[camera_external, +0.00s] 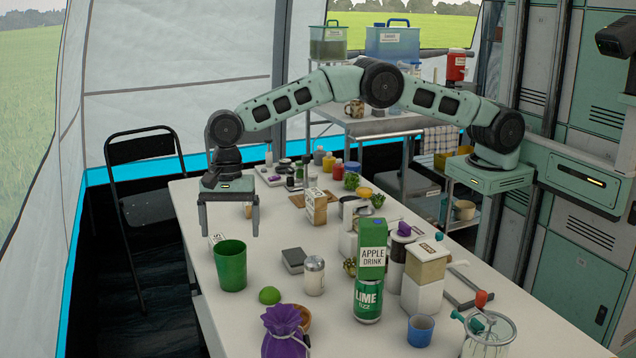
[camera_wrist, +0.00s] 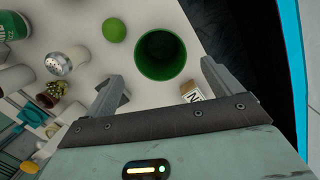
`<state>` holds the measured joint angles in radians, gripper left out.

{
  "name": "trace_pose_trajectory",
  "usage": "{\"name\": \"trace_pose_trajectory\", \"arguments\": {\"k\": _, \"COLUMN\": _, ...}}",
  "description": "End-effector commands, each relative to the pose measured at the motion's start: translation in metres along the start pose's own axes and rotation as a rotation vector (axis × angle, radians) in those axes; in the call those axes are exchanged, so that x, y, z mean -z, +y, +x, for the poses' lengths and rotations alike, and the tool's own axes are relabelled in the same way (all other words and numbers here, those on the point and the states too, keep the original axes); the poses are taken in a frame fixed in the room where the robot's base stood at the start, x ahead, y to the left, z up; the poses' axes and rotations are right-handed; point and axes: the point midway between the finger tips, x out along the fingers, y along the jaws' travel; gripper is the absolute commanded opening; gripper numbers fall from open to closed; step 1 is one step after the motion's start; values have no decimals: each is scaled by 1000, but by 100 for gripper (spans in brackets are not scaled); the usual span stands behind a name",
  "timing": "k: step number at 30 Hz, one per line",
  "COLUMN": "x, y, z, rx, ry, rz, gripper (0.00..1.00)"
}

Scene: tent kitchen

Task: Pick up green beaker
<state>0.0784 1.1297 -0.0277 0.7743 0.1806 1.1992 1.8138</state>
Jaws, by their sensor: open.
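The green beaker (camera_external: 230,266) stands upright on the white table near its left edge in the external view. In the wrist view the beaker (camera_wrist: 163,56) shows from above with its mouth open and its inside dark. My gripper (camera_external: 228,232) is open and empty, fingers pointing down, above and behind the beaker in the external view. In the wrist view the beaker lies ahead of the gap between the two fingertips (camera_wrist: 160,78), and neither finger appears to touch it.
A small white block (camera_wrist: 190,90) lies close to the beaker. A green ball (camera_external: 270,295), a shaker (camera_external: 314,276) and a dark grey block (camera_external: 293,260) are to its right. A lime can (camera_external: 367,300) stands farther right. The table's left edge is close to the beaker.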

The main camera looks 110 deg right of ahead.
Motion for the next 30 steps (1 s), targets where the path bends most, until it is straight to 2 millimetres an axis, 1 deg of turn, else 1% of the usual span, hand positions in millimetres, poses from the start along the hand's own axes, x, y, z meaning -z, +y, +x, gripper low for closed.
{"name": "trace_pose_trajectory", "arguments": {"k": 1, "x": 0, "y": 0, "z": 8, "rx": -2, "ry": 0, "rz": 0, "gripper": 91}}
{"name": "trace_pose_trajectory", "arguments": {"k": 3, "x": 0, "y": 0, "z": 15, "rx": -1, "ry": 0, "rz": 0, "gripper": 91}}
{"name": "trace_pose_trajectory", "arguments": {"k": 10, "x": -2, "y": 0, "z": 30, "rx": 0, "ry": 0, "rz": -1, "gripper": 91}}
{"name": "trace_pose_trajectory", "arguments": {"k": 15, "x": -7, "y": -2, "z": 55, "rx": 0, "ry": 0, "rz": -1, "gripper": 91}}
{"name": "trace_pose_trajectory", "arguments": {"k": 18, "x": -6, "y": -2, "z": 67, "rx": 0, "ry": 0, "rz": 0, "gripper": 91}}
{"name": "trace_pose_trajectory", "arguments": {"k": 22, "x": -6, "y": -2, "z": 75, "rx": 1, "ry": 0, "rz": -1, "gripper": 91}}
{"name": "trace_pose_trajectory", "arguments": {"k": 28, "x": -6, "y": -2, "z": 75, "rx": 2, "ry": 0, "rz": -1, "gripper": 91}}
{"name": "trace_pose_trajectory", "arguments": {"k": 29, "x": -6, "y": -2, "z": 75, "rx": 2, "ry": 0, "rz": -1, "gripper": 82}}
{"name": "trace_pose_trajectory", "arguments": {"k": 30, "x": -6, "y": -2, "z": 75, "rx": 2, "ry": 0, "rz": -1, "gripper": 71}}
